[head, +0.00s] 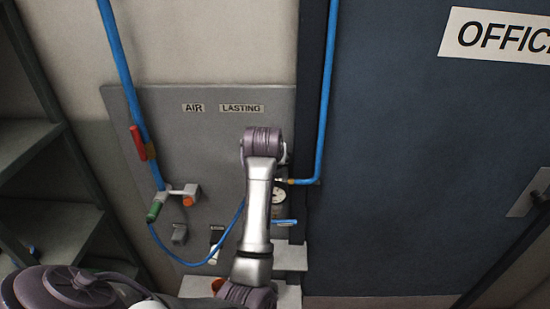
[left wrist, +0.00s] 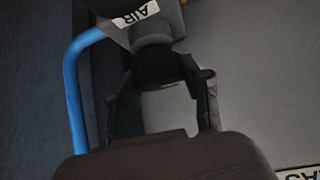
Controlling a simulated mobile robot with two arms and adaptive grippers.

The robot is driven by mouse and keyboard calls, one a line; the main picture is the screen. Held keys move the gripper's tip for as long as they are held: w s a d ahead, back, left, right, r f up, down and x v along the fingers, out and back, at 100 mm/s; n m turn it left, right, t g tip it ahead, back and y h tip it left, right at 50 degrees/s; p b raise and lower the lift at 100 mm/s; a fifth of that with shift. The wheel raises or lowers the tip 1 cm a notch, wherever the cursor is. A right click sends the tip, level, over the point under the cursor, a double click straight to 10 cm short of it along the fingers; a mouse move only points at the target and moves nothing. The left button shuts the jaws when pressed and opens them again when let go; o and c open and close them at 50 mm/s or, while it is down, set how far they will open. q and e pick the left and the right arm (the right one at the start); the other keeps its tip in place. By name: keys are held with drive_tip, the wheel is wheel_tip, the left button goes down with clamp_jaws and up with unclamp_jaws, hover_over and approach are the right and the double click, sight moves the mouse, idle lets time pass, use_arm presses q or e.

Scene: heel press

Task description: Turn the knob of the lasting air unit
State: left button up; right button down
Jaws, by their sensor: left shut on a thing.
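The lasting air unit stands on a grey wall panel under the LASTING label (head: 241,108). In the head view my arm covers most of it; its round gauge (head: 278,196) shows at the arm's right edge. In the left wrist view, which is upside down, the dark knob (left wrist: 160,67) sits against the unit's grey body (left wrist: 158,30). My left gripper (left wrist: 164,82) has one finger on each side of the knob and is shut on it. The gripper's fingers are hidden in the head view. My right gripper is in neither view.
A blue air pipe (head: 327,90) runs down right of the unit, beside the dark blue office door (head: 420,170). Left are a red-handled valve (head: 138,143), a green-ended fitting (head: 155,211) and a looped blue hose (head: 180,256). Grey shelves (head: 25,140) stand at far left.

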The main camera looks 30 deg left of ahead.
use_arm(q)
drive_tip(key=m+h, duration=0.2)
drive_tip(key=m, duration=0.1)
drive_tip(key=m+h, duration=0.2)
drive_tip(key=m, duration=0.1)
drive_tip(key=shift+a+m+t+h, duration=0.15)
drive_tip(key=shift+m+t+h, duration=0.15)
drive_tip(key=shift+t+h, duration=0.1)
drive_tip(key=m+g+h, duration=0.1)
drive_tip(key=m+h, duration=0.1)
drive_tip(key=m, duration=0.1)
drive_tip(key=m+g+h, duration=0.1)
drive_tip(key=m+h, duration=0.1)
drive_tip(key=m, duration=0.1)
drive_tip(key=shift+h, duration=0.3)
drive_tip(key=o, duration=0.9)
drive_tip(key=v, duration=1.2)
